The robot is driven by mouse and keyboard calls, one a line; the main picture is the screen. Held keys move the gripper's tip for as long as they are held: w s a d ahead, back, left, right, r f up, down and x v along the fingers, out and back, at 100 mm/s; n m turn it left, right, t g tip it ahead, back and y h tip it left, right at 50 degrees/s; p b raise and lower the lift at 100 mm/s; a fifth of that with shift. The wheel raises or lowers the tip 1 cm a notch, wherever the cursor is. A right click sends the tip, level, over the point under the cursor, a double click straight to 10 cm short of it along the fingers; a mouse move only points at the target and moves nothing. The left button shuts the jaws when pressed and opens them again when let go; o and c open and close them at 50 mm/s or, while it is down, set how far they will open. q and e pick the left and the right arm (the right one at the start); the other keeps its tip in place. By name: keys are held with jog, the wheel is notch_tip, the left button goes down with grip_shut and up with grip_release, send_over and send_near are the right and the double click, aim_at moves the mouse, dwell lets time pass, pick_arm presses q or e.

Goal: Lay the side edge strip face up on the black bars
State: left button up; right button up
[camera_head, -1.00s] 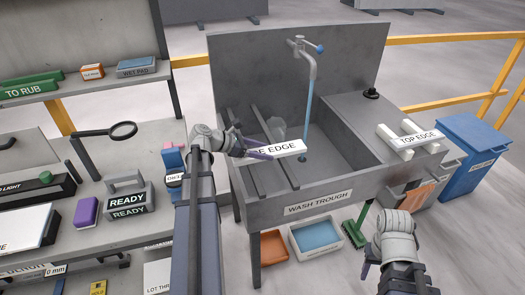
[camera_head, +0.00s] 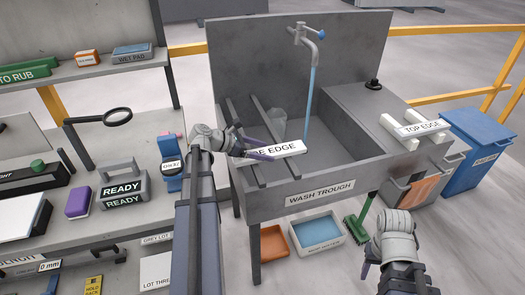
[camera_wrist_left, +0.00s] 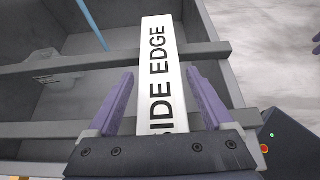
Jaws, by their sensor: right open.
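The side edge strip (camera_head: 280,150) is white, with its "SIDE EDGE" label facing up. It lies across the two dark bars (camera_head: 272,122) over the wash trough (camera_head: 318,188), near the front. In the left wrist view the strip (camera_wrist_left: 163,75) crosses a bar (camera_wrist_left: 90,64), and its near end lies between my left gripper's fingers. My left gripper (camera_wrist_left: 162,85) is open, with a small gap visible on each side of the strip. Its arm hides part of the label in the head view. My right gripper (camera_head: 366,262) is open and empty at the lower right, apart from the trough.
A tap (camera_head: 308,50) runs water into the trough. A top edge strip (camera_head: 420,128) rests on white blocks at the right. A blue bin (camera_head: 478,150), a green brush (camera_head: 357,222) and trays (camera_head: 317,231) stand nearby. A cluttered bench (camera_head: 60,215) is at the left.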

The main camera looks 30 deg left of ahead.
pick_arm(q)
jog(key=shift+o, duration=0.9)
jog(key=p+v, duration=0.3)
jog(key=v, duration=0.3)
jog(key=shift+s+a+r, duration=0.2)
jog(key=shift+a+r, duration=0.05)
jog(key=shift+s+a+r+p, duration=0.15)
jog(key=shift+s+a+p, duration=0.15)
jog(key=shift+s+p, duration=0.1)
